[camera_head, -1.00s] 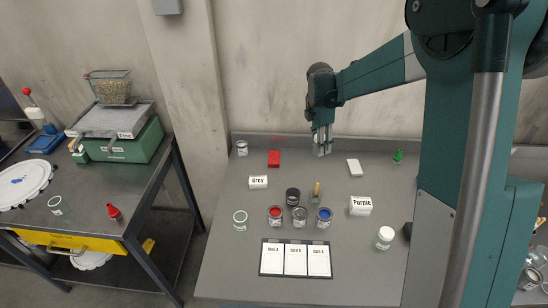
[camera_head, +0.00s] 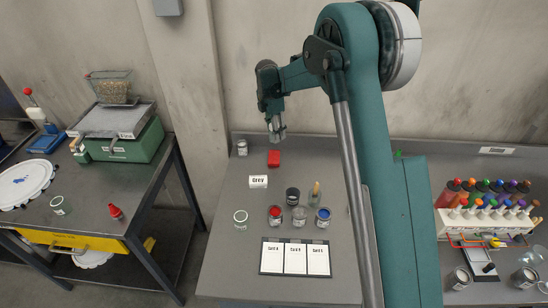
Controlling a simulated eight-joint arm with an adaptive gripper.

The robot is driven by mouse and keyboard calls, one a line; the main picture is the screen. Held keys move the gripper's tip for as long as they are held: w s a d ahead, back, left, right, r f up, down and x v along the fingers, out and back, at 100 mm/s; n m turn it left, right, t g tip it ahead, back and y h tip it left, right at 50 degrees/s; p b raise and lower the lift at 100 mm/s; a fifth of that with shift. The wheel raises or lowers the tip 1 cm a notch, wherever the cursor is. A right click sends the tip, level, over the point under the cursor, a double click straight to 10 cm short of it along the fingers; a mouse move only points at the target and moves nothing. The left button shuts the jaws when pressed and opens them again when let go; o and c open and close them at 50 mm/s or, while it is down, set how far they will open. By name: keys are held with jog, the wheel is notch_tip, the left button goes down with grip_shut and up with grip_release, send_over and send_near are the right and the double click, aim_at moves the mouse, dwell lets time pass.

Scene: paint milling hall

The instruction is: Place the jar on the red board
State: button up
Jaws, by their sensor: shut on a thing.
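My gripper (camera_head: 276,132) is at the end of the arm near the back wall, just above the red board (camera_head: 274,159) in the picture. It is shut on a small, pale grey thing, which I take to be the jar (camera_head: 277,138). The fingers partly hide it and its details are too small to tell. It appears to be held up, apart from the board. The red board lies flat near the back edge of the grey table, and its visible surface is bare.
A can (camera_head: 242,148) stands left of the board. The Grey label block (camera_head: 258,181), open paint cans (camera_head: 299,216), a dark jar (camera_head: 292,195) and a card sheet (camera_head: 295,257) are nearer. My arm hides the table's right part. A bottle rack (camera_head: 485,220) stands far right.

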jog(key=shift+w+a, duration=0.1)
jog(key=shift+a, duration=0.1)
send_over(275, 156)
jog(key=shift+s+a+f, duration=0.15)
jog(key=shift+f, duration=1.45)
jog(key=shift+s+a+f, duration=0.1)
jog(key=shift+f, duration=1.5)
jog(key=shift+f, duration=1.85)
jog(key=shift+f, duration=0.2)
jog(key=o, duration=1)
jog(key=shift+r, duration=0.15)
